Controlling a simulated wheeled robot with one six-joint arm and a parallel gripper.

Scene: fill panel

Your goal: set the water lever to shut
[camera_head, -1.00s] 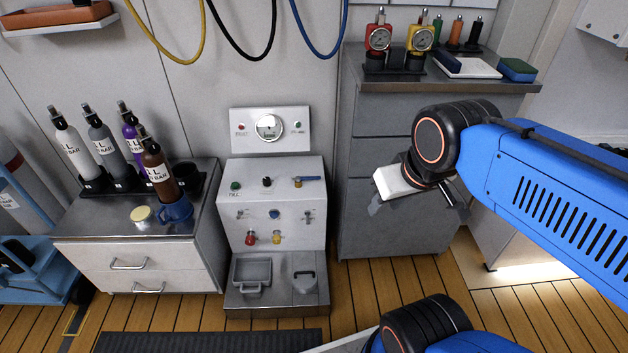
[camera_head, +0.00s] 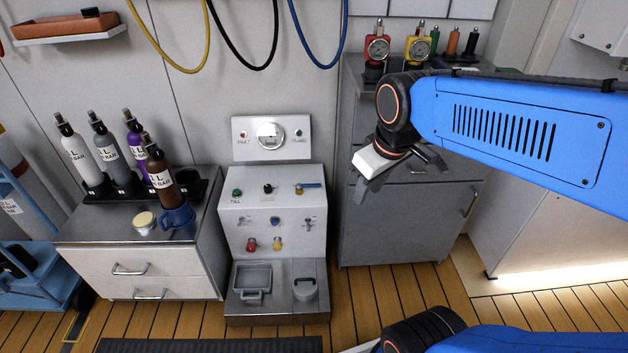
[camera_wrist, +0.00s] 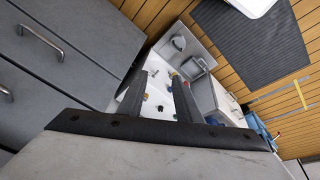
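The white fill panel (camera_head: 271,204) stands against the wall. On its sloped top, a blue-handled lever on a brass fitting (camera_head: 308,186) sits at the right, its handle pointing right; I take it as the water lever, but its label is unreadable. A black knob (camera_head: 267,187) and a green button (camera_head: 237,193) are to its left. My gripper (camera_wrist: 158,82) is open and empty, up and to the right of the panel in the head view. In the wrist view the panel (camera_wrist: 153,98) shows beyond and between the fingers; I cannot make out the lever there.
A grey cabinet (camera_head: 400,215) stands right of the panel, near my gripper. Below the panel are a tray (camera_head: 252,277) and a lidded pot (camera_head: 305,288). Hoses hang above.

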